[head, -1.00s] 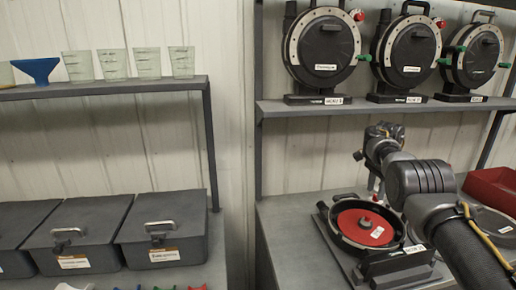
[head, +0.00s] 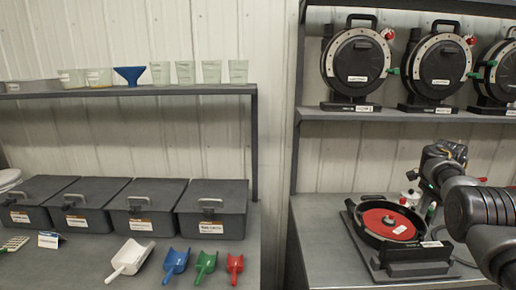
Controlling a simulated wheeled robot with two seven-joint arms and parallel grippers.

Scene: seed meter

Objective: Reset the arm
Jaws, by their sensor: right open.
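My right arm comes in from the right edge, and its gripper (head: 428,180) is above and behind the right part of the open seed meter. The gripper is open; its fingertips are small and partly hard to make out against the bench. The open seed meter (head: 365,237), a black round housing with a red disc (head: 388,223) inside, lies on a dark stand on the right bench. The gripper appears apart from the disc. My left gripper is out of view.
Several closed black seed meters (head: 357,68) stand on the right shelf (head: 350,115). Lidded dark bins (head: 212,222) line the left bench, with white (head: 130,258), blue (head: 176,262), green (head: 205,264) and red (head: 235,264) scoops in front. A blue funnel (head: 130,74) and cups stand on the left shelf.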

